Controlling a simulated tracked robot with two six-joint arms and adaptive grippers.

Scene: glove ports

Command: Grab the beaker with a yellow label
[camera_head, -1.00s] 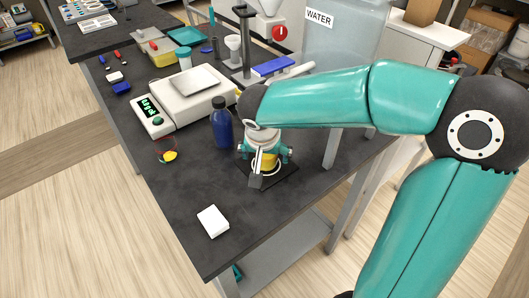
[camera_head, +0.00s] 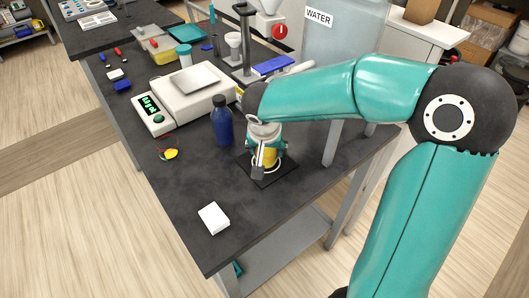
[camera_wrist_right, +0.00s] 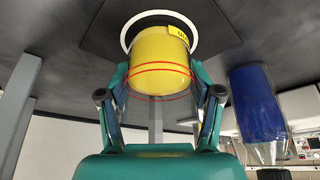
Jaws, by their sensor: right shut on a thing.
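The beaker (camera_head: 270,157) holds yellow contents and is partly hidden by my right gripper in the head view. In the right wrist view the beaker (camera_wrist_right: 158,68) shows a yellow label (camera_wrist_right: 179,31) near its base and red lines around it. Its base is at a white ring on a dark square mat (camera_head: 281,175). My right gripper (camera_wrist_right: 159,95) has one finger on each side of the beaker and is shut on it. The gripper also shows in the head view (camera_head: 262,160), pointing down at the mat. My left gripper is not in view.
A blue bottle (camera_head: 222,122) stands close to the left of the gripper. A scale (camera_head: 180,97) is behind it. A white block (camera_head: 214,218) lies near the front edge. A large water container (camera_head: 338,45) stands at the back right. The bench's front left is mostly clear.

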